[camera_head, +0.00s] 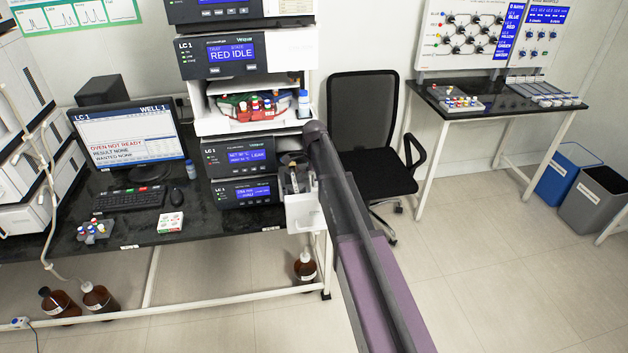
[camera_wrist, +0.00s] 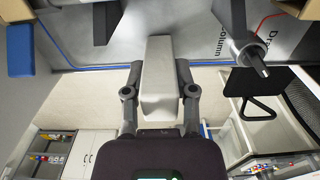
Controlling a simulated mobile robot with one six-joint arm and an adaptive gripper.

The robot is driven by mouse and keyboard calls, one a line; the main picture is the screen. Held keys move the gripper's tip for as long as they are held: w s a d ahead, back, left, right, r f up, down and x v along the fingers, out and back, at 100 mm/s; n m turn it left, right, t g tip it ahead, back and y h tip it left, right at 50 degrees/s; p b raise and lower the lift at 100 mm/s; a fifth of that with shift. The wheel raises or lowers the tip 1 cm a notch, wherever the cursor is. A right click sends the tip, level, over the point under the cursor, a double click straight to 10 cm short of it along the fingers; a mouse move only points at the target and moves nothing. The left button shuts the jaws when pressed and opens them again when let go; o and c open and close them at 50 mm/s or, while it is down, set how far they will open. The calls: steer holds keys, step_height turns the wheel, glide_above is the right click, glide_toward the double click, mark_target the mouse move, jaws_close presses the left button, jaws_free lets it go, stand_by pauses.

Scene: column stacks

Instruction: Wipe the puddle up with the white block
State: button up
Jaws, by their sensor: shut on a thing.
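The white block (camera_wrist: 160,82) is between the two fingers of my gripper (camera_wrist: 160,75) in the wrist view, and the gripper is shut on it. In the head view my gripper (camera_head: 293,172) is in front of the stack's lower modules, at the right end of the dark bench. A white shape that looks like the block (camera_head: 304,212) shows just below it, near the bench edge. I cannot make out the puddle in either view. In the wrist view a grey surface with a red line and partly hidden lettering (camera_wrist: 245,45) lies beyond the block.
The LC 1 stack (camera_head: 222,60) rises behind the gripper. A monitor (camera_head: 130,135), a keyboard (camera_head: 130,199), a small vial rack (camera_head: 95,231) and a red-and-white box (camera_head: 172,222) are on the bench. A black chair (camera_head: 365,130) stands right of the stack. Brown bottles (camera_head: 100,298) stand below.

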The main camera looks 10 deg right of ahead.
steer(key=shift+r+p, duration=4.5)
steer(key=shift+r, duration=0.05)
